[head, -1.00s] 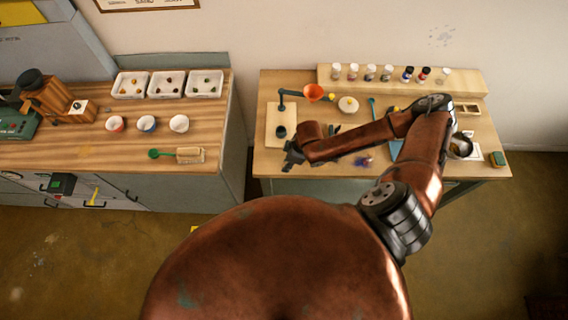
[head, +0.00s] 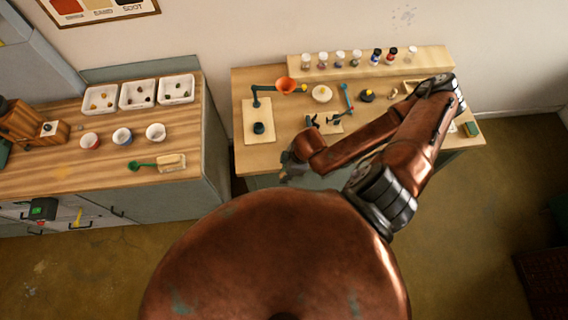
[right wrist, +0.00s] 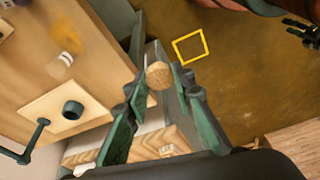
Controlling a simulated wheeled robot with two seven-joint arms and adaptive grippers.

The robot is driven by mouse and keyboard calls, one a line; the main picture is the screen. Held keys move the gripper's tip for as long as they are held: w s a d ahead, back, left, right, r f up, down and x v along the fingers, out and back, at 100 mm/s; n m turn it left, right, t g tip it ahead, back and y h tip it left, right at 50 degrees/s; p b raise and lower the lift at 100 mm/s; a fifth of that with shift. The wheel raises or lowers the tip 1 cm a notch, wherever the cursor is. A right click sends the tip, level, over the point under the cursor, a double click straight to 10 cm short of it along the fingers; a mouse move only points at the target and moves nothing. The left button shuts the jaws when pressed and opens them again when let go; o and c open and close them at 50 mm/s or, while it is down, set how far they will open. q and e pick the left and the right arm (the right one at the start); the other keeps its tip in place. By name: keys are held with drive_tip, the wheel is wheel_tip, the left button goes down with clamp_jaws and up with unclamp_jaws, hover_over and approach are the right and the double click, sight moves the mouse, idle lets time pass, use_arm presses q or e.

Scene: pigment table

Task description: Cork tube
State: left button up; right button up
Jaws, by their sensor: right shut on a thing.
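My right gripper (head: 290,174) is at the front edge of the right table in the head view. In the right wrist view its fingers (right wrist: 157,82) are shut on a round, light brown cork (right wrist: 158,75). A dark round holder (right wrist: 73,109) sits on a pale board (right wrist: 42,106); both also show in the head view, holder (head: 258,128) and board (head: 249,112). A blurred whitish piece with orange on it (right wrist: 66,66) is near the board; I cannot tell whether it is the tube. Dark fingers of my left gripper (right wrist: 302,34) show at the right wrist view's edge.
An orange funnel (head: 286,85) hangs on a dark arm above the right table (head: 241,158). Several small jars (head: 340,58) stand on the back shelf. My right arm covers part of this table. A gap separates it from the left counter (head: 60,165).

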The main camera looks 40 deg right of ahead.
drive_tip(key=w+a+f+m+b, duration=0.1)
drive_tip(key=w+f+m+b, duration=0.1)
drive_tip(key=f+m+b, duration=0.1)
drive_tip(key=w+a+f+m+h+b, duration=0.1)
drive_tip(key=w+a+f+m+b, duration=0.1)
drive_tip(key=f+b, duration=0.3)
drive_tip(key=w+a+f+m+t+h+b, duration=0.1)
drive_tip(key=w+f+m+b, duration=0.3)
drive_tip(key=b, duration=0.4)
drive_tip(key=shift+a+f, duration=0.45)
drive_tip(key=shift+a, duration=0.3)
